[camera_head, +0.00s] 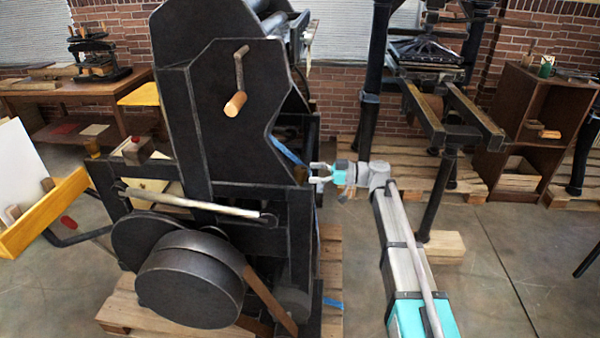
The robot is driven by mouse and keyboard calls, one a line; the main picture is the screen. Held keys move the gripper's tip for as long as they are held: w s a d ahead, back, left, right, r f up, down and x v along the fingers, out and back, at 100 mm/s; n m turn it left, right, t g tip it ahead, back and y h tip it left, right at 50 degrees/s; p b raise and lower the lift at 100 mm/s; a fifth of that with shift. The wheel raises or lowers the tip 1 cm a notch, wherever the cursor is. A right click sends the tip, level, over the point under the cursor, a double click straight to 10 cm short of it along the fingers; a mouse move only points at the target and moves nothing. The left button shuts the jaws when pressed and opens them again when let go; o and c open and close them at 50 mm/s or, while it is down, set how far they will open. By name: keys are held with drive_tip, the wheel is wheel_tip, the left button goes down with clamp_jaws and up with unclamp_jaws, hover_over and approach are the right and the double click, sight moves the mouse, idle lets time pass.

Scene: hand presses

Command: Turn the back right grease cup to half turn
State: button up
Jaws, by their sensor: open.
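The large black hand press (225,130) stands left of centre on a pallet. My gripper (315,172) is at its right side, pointing left, with its two fingers apart and nothing visible between them. I cannot make out the back right grease cup; it is too small or hidden near the gripper and the press frame. Whether my fingers touch the press I cannot tell.
A crank with a wooden handle (235,104) sticks out of the press's side panel. A second black press (428,60) stands at the back right, beside a brown wooden cabinet (545,120). A yellow-edged board (45,215) is at the left.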

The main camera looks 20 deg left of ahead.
sight(300, 172)
drive_tip(key=shift+x, duration=1.9)
drive_tip(key=c, duration=1.2)
drive_tip(key=shift+o, duration=0.2)
drive_tip(key=shift+s+t, duration=0.15)
drive_tip(key=shift+t, duration=0.15)
